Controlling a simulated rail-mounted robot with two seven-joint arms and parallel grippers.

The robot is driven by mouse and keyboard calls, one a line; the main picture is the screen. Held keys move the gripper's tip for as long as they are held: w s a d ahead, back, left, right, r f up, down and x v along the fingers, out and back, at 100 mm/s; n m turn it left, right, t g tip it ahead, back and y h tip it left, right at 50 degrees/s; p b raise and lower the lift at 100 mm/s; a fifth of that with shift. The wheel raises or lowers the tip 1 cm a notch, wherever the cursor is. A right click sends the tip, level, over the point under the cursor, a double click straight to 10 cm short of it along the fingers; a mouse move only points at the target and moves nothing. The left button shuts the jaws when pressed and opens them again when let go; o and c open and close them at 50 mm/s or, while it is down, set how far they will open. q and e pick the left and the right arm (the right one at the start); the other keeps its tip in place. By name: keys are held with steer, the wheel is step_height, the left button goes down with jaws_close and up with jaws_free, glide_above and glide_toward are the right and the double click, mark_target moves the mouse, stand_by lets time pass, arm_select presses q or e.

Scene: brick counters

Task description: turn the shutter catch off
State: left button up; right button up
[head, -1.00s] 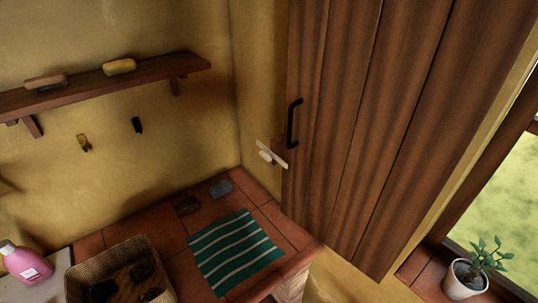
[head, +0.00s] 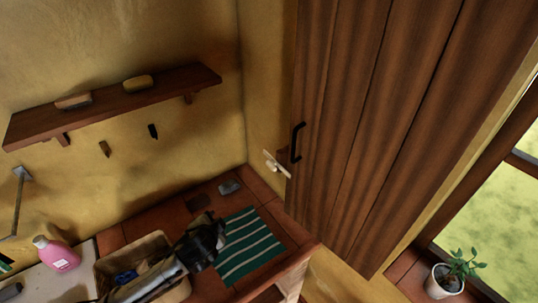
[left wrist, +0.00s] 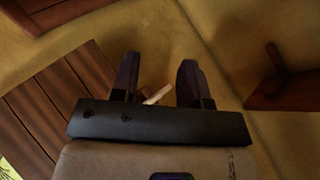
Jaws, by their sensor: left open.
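The shutter catch (head: 277,164) is a small pale bar with a rounded knob, tilted on the yellow wall beside the edge of the brown plank shutter (head: 365,130). The shutter has a black handle (head: 297,142) to the right of the catch. My left gripper (head: 220,236) is over the counter, below and left of the catch, apart from it. In the left wrist view, the open left gripper (left wrist: 158,80) has two dark fingers, and the pale catch (left wrist: 157,95) shows beyond them, in the gap. My right gripper is not in view.
A striped green cloth (head: 250,250) lies on the tiled counter, partly behind my arm. A wicker basket (head: 107,268) and a pink bottle (head: 62,256) stand at lower left. A wooden shelf (head: 110,103) is on the left wall. A potted plant (head: 445,280) stands by the window.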

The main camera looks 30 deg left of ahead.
arm_select(q)
steer(key=w+a+r+m+t+y+p, duration=0.1)
steer(key=w+a+r+m+t+y, duration=0.15)
steer(key=w+a+r, duration=0.5)
steer(key=m+t+h, duration=0.5)
steer(key=m+h, duration=1)
steer(key=m, duration=0.1)
glide_toward(269, 166)
steer(key=shift+n, duration=0.25)
steer(key=p+x, duration=0.2)
steer(key=x, duration=0.6)
steer(key=shift+d, duration=0.1)
steer(key=shift+x, duration=0.9)
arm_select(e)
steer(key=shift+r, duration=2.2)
arm_select(q)
steer(key=shift+f, duration=0.1)
steer(key=shift+c, duration=0.4)
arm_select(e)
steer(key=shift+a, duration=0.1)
arm_select(q)
jaws_close()
